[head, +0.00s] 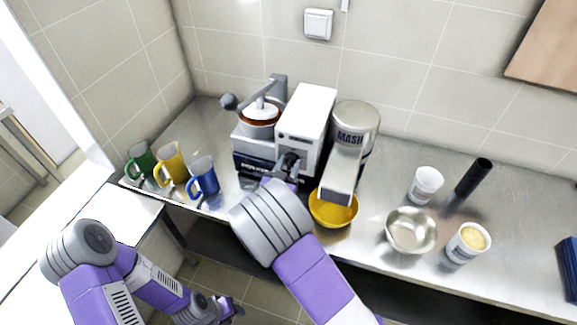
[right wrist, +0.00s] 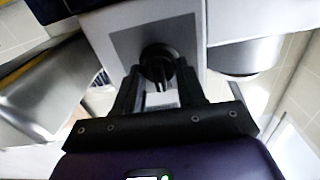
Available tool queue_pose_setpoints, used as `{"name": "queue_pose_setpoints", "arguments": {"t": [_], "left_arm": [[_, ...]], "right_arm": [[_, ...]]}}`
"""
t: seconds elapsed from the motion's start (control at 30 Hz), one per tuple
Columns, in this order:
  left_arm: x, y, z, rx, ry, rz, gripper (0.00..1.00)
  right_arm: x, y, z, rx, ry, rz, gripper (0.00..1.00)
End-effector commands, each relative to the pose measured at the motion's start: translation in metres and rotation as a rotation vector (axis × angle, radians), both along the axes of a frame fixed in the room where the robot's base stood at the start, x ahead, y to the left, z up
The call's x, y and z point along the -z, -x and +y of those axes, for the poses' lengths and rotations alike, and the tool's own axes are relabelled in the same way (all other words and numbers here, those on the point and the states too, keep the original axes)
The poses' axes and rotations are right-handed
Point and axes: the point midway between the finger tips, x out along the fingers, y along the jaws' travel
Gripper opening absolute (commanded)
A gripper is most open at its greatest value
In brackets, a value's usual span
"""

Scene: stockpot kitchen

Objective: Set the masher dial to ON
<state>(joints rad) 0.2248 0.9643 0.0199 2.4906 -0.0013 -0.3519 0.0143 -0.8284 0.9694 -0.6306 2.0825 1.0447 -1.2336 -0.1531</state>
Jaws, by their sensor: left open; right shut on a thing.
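The masher (head: 305,118) is a white and grey machine at the back middle of the counter, with a round "MASH" canister (head: 355,118) at its right. Its black dial (right wrist: 158,62) sits on a grey square panel (right wrist: 125,45) in the right wrist view. My right gripper (right wrist: 160,85) has its fingers on both sides of the dial's grip and is shut on it. In the head view my right gripper (head: 290,165) is at the machine's front, and the dial is mostly hidden. Dial markings are not readable. My left gripper (head: 232,309) is low, away from the counter, open and empty.
A yellow bowl (head: 333,211) stands below the masher's spout. Green (head: 141,160), yellow (head: 172,164) and blue (head: 203,178) mugs stand at the left. A steel bowl (head: 411,231), white cups and a black cylinder (head: 473,178) stand at the right.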

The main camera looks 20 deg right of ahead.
Motion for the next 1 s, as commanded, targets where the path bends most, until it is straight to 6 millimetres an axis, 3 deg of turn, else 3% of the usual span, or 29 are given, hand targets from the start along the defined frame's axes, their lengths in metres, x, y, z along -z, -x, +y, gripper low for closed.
{"name": "queue_pose_setpoints", "arguments": {"t": [0.37,1.0], "left_arm": [[0.039,0.000,0.000,0.000,0.000,0.000,0.43],[0.124,0.000,0.000,0.000,0.000,0.000,0.43]], "right_arm": [[0.005,0.001,-0.002,0.002,-0.219,-0.147,0.09],[0.007,0.002,-0.003,0.002,-0.718,-0.485,0.09]]}}
